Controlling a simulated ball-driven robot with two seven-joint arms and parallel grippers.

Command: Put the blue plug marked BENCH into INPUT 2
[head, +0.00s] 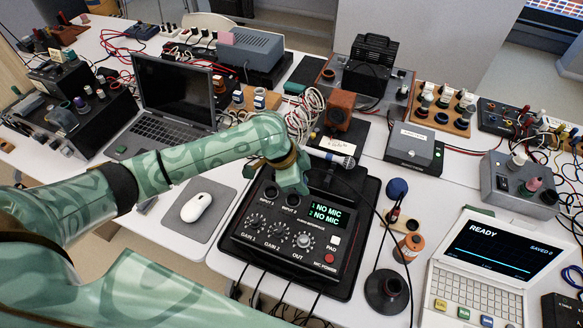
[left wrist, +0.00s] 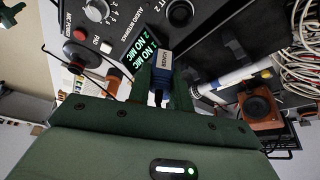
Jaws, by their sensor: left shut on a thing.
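My left gripper (head: 296,186) hangs over the back right part of the black audio interface (head: 262,262), beside its display. In the left wrist view its fingers are shut on the blue plug marked BENCH (left wrist: 163,72). The plug is hidden by the gripper in the head view. INPUT 2 (head: 292,200) is a dark round socket on the interface, just left of the fingertips, with INPUT 1 (head: 270,191) left of it. A dark, empty-looking socket (left wrist: 180,12) lies beyond the plug in the wrist view. The display (head: 327,214) reads NO MIC on both lines. My right gripper is not in view.
A white microphone with a blue ring (head: 330,157) lies close behind the gripper, near an orange speaker box (head: 339,110). A black cable loops down right of the interface. A mouse (head: 196,208) lies left, and a white READY terminal (head: 473,270) stands right.

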